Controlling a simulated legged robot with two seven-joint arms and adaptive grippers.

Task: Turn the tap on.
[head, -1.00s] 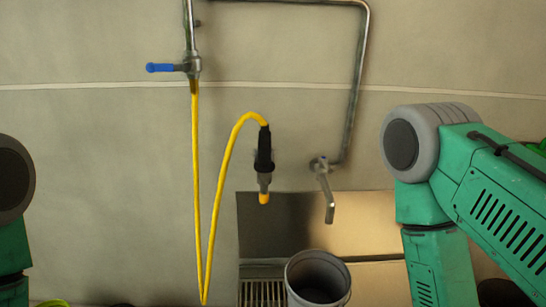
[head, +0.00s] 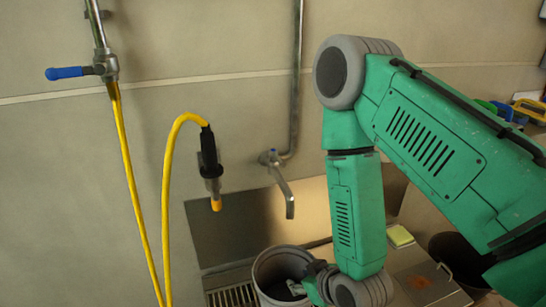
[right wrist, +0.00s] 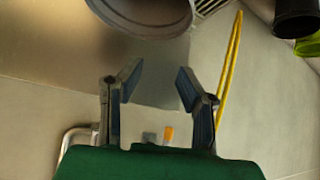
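A metal tap (head: 284,187) with a downward-slanting spout sticks out from the wall in the head view, at the lower end of a vertical pipe. A small bluish part shows at its base. A separate blue-handled valve (head: 66,72) sits on the left pipe, above the yellow hose. My right gripper (head: 310,280) is low by the bucket's right rim, below and right of the tap spout. In the right wrist view its two fingers (right wrist: 158,80) are spread apart with nothing between them. My left gripper is out of view.
A grey bucket (head: 277,254) stands in the metal sink area below the tap; its rim also shows in the right wrist view (right wrist: 145,22). A yellow hose (head: 168,190) with a black nozzle (head: 208,152) hangs left of the tap. A yellow sponge (head: 399,236) lies at the right.

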